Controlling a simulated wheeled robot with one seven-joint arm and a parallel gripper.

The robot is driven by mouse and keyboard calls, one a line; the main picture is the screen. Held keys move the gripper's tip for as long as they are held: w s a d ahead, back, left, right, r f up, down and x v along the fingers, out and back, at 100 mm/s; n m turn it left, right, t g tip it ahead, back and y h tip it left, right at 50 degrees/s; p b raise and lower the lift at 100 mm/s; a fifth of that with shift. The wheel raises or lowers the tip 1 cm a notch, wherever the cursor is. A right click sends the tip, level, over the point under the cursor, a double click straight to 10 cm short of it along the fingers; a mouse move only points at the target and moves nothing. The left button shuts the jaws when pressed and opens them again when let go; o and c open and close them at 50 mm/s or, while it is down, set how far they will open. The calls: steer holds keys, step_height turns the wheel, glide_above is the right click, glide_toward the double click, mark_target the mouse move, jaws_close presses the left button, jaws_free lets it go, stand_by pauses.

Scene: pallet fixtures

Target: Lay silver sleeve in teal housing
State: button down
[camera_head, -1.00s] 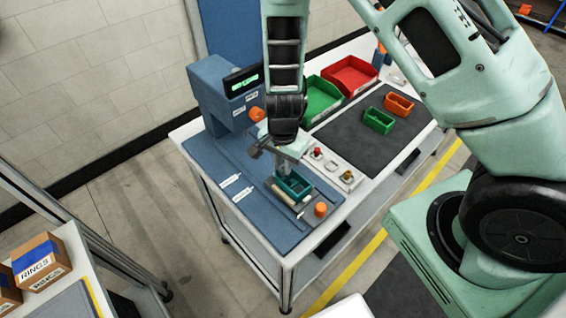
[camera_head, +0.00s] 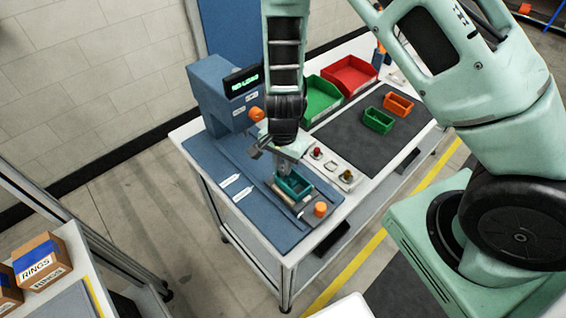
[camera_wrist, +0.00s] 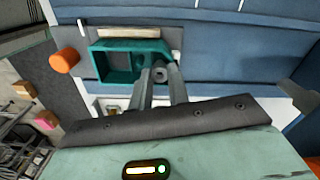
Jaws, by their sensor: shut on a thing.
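My gripper (camera_head: 281,172) is low at the housing's far left side in the head view. In the wrist view my gripper (camera_wrist: 160,82) is shut on the silver sleeve (camera_wrist: 160,74), a small grey cylinder with a dark bore, close to the housing's right end. I cannot tell whether the sleeve touches the housing. The sleeve is hidden in the head view.
An orange cylinder (camera_head: 320,209) stands beside the housing. A blue machine (camera_head: 218,92) with a lit display is behind my arm. A control panel (camera_head: 332,166) with buttons is to the right. Green (camera_head: 378,121) and orange (camera_head: 398,104) bins sit on a dark mat.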

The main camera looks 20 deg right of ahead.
steer(key=c, duration=1.6)
jaws_free()
steer(key=shift+s+f, duration=0.25)
steer(key=shift+c, duration=0.2)
steer(key=shift+r, duration=0.1)
steer(key=shift+w+r+p, duration=0.15)
steer(key=shift+r+p, duration=0.5)
steer(key=shift+r, duration=0.05)
steer(key=shift+w+r+p, duration=0.1)
steer(key=shift+r+p, duration=0.55)
steer(key=shift+r, duration=0.05)
steer(key=o, duration=0.5)
steer(key=shift+o, duration=0.2)
step_height(320, 180, up, 17)
steer(key=b, duration=0.1)
steer(key=shift+r, duration=0.2)
